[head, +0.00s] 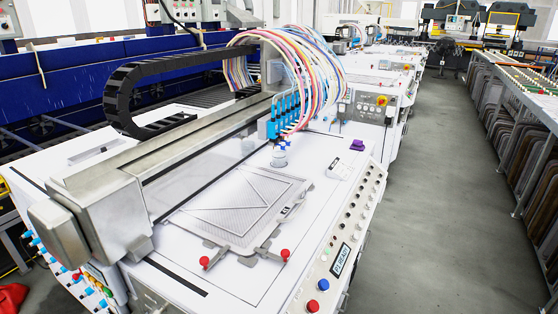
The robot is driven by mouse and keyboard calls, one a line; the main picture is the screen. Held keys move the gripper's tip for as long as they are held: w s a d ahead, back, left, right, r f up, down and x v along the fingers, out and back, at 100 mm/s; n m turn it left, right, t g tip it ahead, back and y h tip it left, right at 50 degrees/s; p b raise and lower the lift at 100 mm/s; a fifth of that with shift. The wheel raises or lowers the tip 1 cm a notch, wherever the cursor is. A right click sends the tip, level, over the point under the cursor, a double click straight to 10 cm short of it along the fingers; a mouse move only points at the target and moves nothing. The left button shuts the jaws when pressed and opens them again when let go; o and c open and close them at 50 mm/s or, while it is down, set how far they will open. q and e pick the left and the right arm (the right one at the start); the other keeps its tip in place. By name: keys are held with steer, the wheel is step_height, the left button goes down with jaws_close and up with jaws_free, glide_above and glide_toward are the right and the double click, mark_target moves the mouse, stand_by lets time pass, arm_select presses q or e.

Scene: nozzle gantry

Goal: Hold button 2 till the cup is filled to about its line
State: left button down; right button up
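A small pale cup-like thing (279,158) stands on the white machine bed, just below the row of blue nozzles (284,115). It is too small to make out a line or a fill level. A control strip (362,215) with several small dark buttons runs along the machine's right edge. A label or display (342,261) on it seems to read "P2 READY". Near its front end are a blue button (324,285) and a red button (313,306). I cannot tell which one is button 2. Neither of my grippers shows in the head view.
A grey perforated plate (240,205) lies on the bed, with red-knobbed clamps at its front edge. A metal gantry beam (190,150) crosses the bed, with a black cable chain behind it. A small purple thing (357,145) sits by the strip. The right aisle (435,200) is clear.

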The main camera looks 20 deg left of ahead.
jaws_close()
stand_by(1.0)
